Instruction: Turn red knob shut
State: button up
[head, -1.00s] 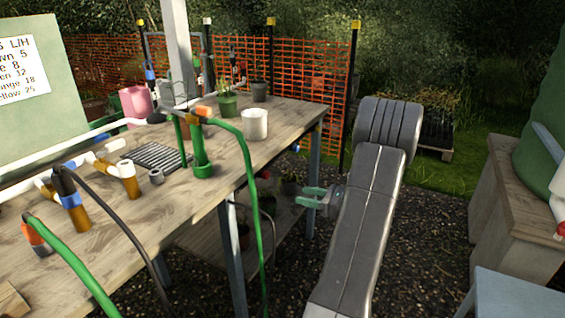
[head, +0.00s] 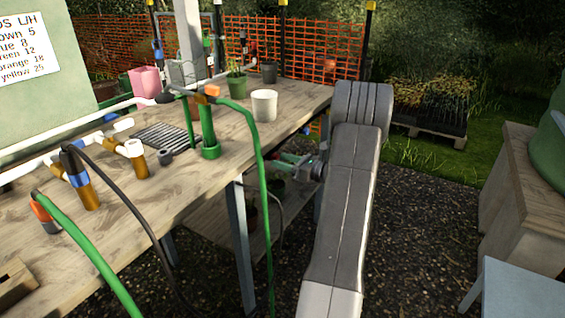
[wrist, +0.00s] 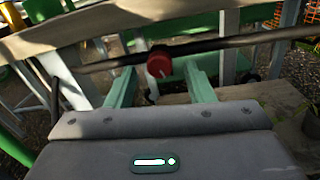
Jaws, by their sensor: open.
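The red knob (wrist: 159,64) shows in the wrist view, on a dark pipe (wrist: 225,43) that runs across below a wooden edge. My gripper (wrist: 161,74) is open, with one green finger on each side of the knob. A gap shows between the knob and each finger; I cannot tell how deep the knob sits between them. In the head view my gripper (head: 287,158) is beside the right edge of the potting bench, below its top. The knob is not clear in that view.
The wooden bench (head: 210,185) carries pipes, pots and hoses. A green hose (head: 262,165) hangs over its edge near my gripper. A lower shelf (head: 225,238) is under it. A cabinet (head: 505,195) stands at the right, with open gravel (head: 425,230) between.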

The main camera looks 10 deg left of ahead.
jog(key=shift+w+a, duration=0.15)
jog(key=shift+a, duration=0.25)
jog(key=shift+c, duration=0.5)
jog(key=c, duration=0.9)
